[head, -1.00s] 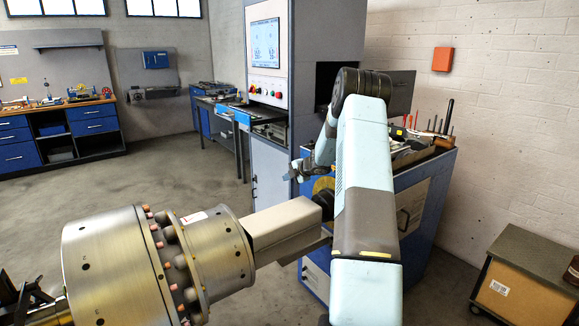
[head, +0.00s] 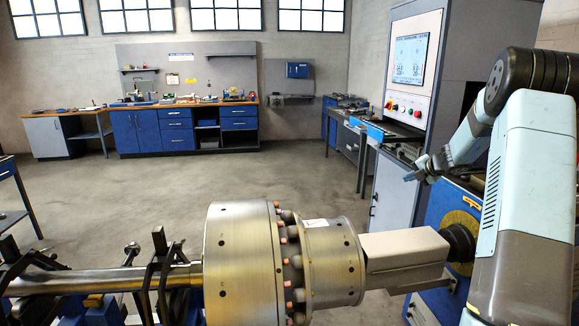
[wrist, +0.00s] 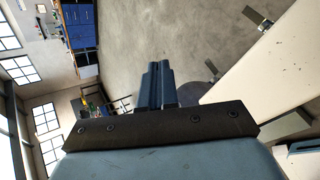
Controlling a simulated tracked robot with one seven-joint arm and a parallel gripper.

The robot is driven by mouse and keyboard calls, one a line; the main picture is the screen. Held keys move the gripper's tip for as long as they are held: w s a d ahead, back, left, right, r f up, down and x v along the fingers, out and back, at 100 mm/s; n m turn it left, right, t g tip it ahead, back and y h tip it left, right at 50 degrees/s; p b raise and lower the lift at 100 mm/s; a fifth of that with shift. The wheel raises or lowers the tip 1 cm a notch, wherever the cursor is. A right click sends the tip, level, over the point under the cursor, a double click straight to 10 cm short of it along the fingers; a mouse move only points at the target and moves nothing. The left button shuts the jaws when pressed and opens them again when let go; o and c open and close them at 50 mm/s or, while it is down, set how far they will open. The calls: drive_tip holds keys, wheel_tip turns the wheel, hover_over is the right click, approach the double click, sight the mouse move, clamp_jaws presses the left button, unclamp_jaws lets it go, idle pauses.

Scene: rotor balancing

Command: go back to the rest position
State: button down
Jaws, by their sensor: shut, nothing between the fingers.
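My gripper (head: 414,172) is at the end of my light blue arm, at the right of the head view, in front of the control cabinet (head: 414,24). In the wrist view my gripper (wrist: 157,66) has its two dark fingers together, with nothing between them. The large metal rotor (head: 240,262) lies horizontally across the bottom of the head view, with its shaft (head: 110,283) at the left. My gripper is above and beyond the rotor's right end, apart from it.
A beige housing (head: 403,252) joins the rotor's right end. Black supports (head: 163,275) stand around the shaft. A workbench with blue drawers (head: 176,132) lines the back wall. A narrow bench (head: 367,128) stands left of the cabinet. The grey floor (head: 240,180) between is open.

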drive_tip(key=s+a+r+n+g, duration=0.2)
drive_tip(key=s+a+r+n, duration=0.6)
drive_tip(key=s+a+n, duration=0.25)
drive_tip(key=s+a+r+n+g, duration=0.1)
drive_tip(key=s+a+r+n, duration=0.7)
drive_tip(key=s+a+n, duration=0.3)
drive_tip(key=s+a+n+h, duration=0.1)
drive_tip(key=s+n+h, duration=0.1)
drive_tip(key=s+n, duration=1)
drive_tip(key=s+a+f+n+g+h, duration=0.1)
drive_tip(key=s+n+h, duration=0.1)
drive_tip(key=s+n, duration=1)
drive_tip(key=s, duration=0.7)
drive_tip(key=shift+a, duration=0.25)
drive_tip(key=shift+s+f, duration=0.1)
